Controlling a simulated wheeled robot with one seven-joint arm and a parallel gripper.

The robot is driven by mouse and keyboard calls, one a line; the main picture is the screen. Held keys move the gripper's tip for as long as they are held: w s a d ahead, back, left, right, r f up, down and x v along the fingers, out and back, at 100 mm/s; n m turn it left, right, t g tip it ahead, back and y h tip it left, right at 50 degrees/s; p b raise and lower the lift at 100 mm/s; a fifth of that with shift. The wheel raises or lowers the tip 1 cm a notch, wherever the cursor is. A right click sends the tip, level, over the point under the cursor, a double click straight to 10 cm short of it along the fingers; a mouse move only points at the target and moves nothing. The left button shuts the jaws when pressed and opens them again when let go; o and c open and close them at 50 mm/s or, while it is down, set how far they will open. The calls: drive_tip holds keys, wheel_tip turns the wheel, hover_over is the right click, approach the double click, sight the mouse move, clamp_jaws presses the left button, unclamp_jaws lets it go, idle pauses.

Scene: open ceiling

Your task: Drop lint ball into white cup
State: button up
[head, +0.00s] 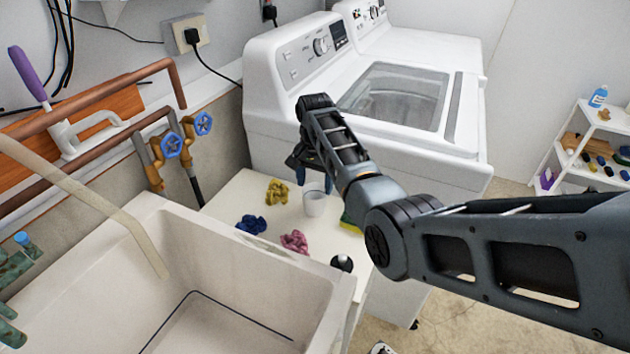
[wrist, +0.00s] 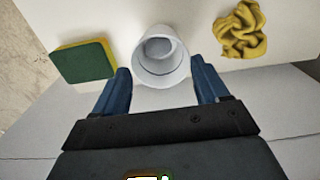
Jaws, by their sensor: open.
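The white cup (head: 314,204) stands upright on the white surface beside the sink, below my gripper (head: 312,168). In the wrist view, the cup (wrist: 162,72) shows its open mouth between and just beyond the two blue fingertips of my gripper (wrist: 162,82). The fingers are apart and hold nothing visible. A greyish round area shows inside the cup; I cannot tell whether it is lint or the cup's bottom. Crumpled yellow (head: 277,191), blue (head: 251,224) and pink (head: 294,241) clumps lie nearby; I cannot tell whether any is the lint ball.
A yellow-green sponge (wrist: 86,62) lies left of the cup in the wrist view. A dark round object (head: 342,263) sits near the surface's front edge. The sink (head: 330,300) is at lower left, the washing machine (head: 375,140) behind, and a stocked shelf (head: 590,180) far right.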

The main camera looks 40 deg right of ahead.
idle(0.4)
wheel_tip(320, 180, up, 7)
drive_tip(key=p, duration=0.3)
idle(0.6)
